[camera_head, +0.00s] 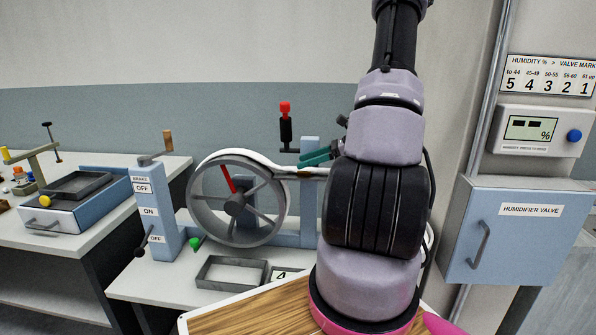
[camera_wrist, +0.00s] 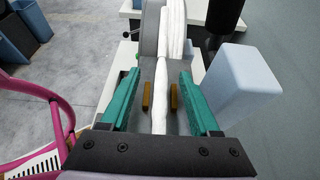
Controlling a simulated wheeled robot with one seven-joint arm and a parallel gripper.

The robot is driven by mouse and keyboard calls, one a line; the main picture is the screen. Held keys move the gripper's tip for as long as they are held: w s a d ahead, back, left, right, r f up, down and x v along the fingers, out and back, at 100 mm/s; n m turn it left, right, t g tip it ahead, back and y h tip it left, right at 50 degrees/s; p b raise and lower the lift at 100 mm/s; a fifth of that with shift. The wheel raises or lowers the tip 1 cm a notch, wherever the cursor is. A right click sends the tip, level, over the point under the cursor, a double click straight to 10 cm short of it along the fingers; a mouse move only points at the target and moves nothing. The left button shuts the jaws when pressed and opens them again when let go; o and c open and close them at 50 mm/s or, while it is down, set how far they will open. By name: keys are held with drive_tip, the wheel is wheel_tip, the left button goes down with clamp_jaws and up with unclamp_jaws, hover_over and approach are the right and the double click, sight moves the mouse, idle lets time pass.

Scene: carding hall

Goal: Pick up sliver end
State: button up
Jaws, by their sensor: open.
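The sliver is a thick white strand (camera_wrist: 162,92) that runs over the rim of a spoked grey wheel (camera_head: 237,202) and off to the right. In the wrist view its free part lies between two small brown upright pieces, pointing towards me. My gripper (camera_wrist: 160,76) is open, with one teal finger on each side of the sliver and a gap on both sides. In the head view the teal fingers of my gripper (camera_head: 314,158) are just above the strand, right of the wheel. My arm hides what lies further right.
A brake post (camera_head: 153,213) with a wooden-handled crank stands left of the wheel. A shallow grey tray (camera_head: 232,273) lies in front. A black post with a red top (camera_head: 286,127) rises behind. A blue humidifier valve box (camera_head: 519,232) is on the right wall.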

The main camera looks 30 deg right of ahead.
sight(292, 167)
drive_tip(key=x, duration=0.5)
drive_tip(key=shift+w+d+f, duration=0.1)
drive_tip(key=shift+w+f, duration=0.05)
drive_tip(key=shift+f, duration=0.05)
clamp_jaws()
drive_tip(key=shift+r, duration=0.1)
